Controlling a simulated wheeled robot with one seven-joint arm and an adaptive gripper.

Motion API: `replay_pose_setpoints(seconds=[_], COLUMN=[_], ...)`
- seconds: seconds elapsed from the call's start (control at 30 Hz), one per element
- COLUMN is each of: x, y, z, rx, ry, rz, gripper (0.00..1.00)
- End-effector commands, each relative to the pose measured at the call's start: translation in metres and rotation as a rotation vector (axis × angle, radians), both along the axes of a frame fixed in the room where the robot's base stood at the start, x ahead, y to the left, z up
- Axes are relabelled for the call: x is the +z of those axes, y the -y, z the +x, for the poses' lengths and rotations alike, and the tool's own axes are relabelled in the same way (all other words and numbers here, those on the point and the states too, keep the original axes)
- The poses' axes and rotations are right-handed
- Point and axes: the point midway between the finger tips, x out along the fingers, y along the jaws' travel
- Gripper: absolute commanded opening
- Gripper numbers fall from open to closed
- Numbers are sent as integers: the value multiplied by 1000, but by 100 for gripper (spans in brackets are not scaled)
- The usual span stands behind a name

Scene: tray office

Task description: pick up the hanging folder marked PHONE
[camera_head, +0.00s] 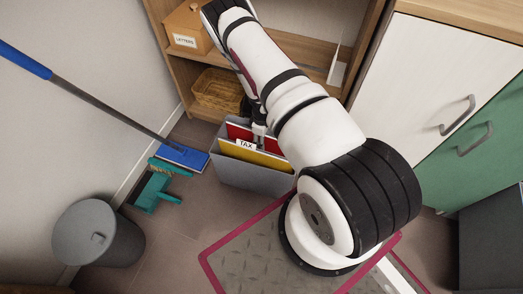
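A grey file box (236,182) stands on the floor below the shelf unit and holds hanging folders. A yellow folder (262,158) at the front carries a white tab reading TAX. A red folder (237,131) stands behind it. No tab reading PHONE is legible in this view. My gripper (259,134) points down at the box, close to the red folder and right of the TAX tab. It is small and partly hidden by my arm, so I cannot tell whether its fingers hold anything. My arm also covers the box's right side.
The wooden shelf unit (178,75) behind holds a LETTERS box (186,30) and a wicker basket (216,90). White (425,75) and green (478,150) cabinet doors are right.

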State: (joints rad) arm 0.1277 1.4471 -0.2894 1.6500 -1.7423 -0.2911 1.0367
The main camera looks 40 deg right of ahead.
Motion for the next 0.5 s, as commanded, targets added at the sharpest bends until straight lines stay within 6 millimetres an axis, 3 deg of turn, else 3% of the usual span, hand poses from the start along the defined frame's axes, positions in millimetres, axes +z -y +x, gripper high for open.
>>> replay_pose_setpoints(seconds=[0.1, 0.33, 0.5], x=[-13, -12, -12], y=[-1, -1, -1], z=[1, 1, 1], rx=[1, 2, 2], ry=[1, 1, 1], rz=[1, 0, 1], gripper=[38, 36, 0])
